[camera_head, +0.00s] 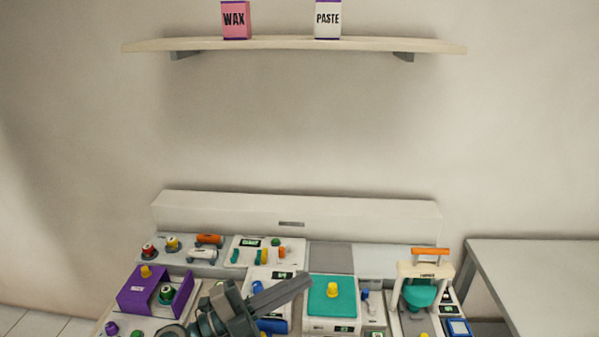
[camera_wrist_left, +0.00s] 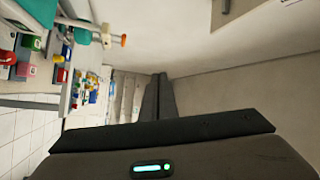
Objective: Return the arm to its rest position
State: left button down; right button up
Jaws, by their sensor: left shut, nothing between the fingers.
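My left gripper (camera_head: 290,290) is above the front middle of the dental workstation (camera_head: 300,212) in the head view, its dark fingers pointing right and slightly up. The fingers are together with nothing between them. In the left wrist view the shut fingers (camera_wrist_left: 158,98) show against the wall and floor, apart from any object. The gripper hides part of a white device with a blue part (camera_head: 272,325) behind it. My right gripper is in neither view.
A teal-topped box (camera_head: 332,296) stands right of the fingers, a purple open box (camera_head: 133,295) at left, and a white frame with an orange handle (camera_head: 430,252) at right. A shelf (camera_head: 300,43) holds WAX (camera_head: 236,20) and PASTE (camera_head: 327,20) boxes. A grey table (camera_head: 540,270) is at right.

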pick_arm(q)
jog(key=w+a+f+n+t+y, duration=0.3)
jog(key=a+n+t+y, duration=0.75)
jog(key=n, duration=0.45)
jog(key=s+a+f+n+g+y, duration=0.3)
jog(key=s+a+f+n+y, duration=0.15)
jog(key=f, duration=0.25)
jog(key=s+a+f+n+g+y, duration=0.3)
jog(key=a+f+y, duration=0.15)
jog(key=f, duration=0.35)
jog(key=s+a+f+n+g+h, duration=0.1)
jog(key=s+f+g, duration=0.5)
jog(key=s, duration=0.6)
jog(key=s+a+f+n+g, duration=0.1)
jog(key=s+f+g, duration=0.3)
jog(key=s+f, duration=0.55)
jog(key=s+f+g+b, duration=0.1)
jog(key=s+f, duration=0.1)
jog(key=f, duration=1.2)
jog(key=s+f+g+b, duration=0.1)
jog(key=s+f, duration=0.1)
jog(key=f, duration=1.2)
jog(key=s+a+f+b, duration=0.1)
jog(key=s+a+f, duration=0.2)
jog(key=s+f, duration=1.4)
jog(key=shift+s+a+f+m+g, duration=0.15)
jog(key=shift+s+f+m+g, duration=0.25)
jog(key=shift+f, duration=0.4)
jog(key=shift+w, duration=0.15)
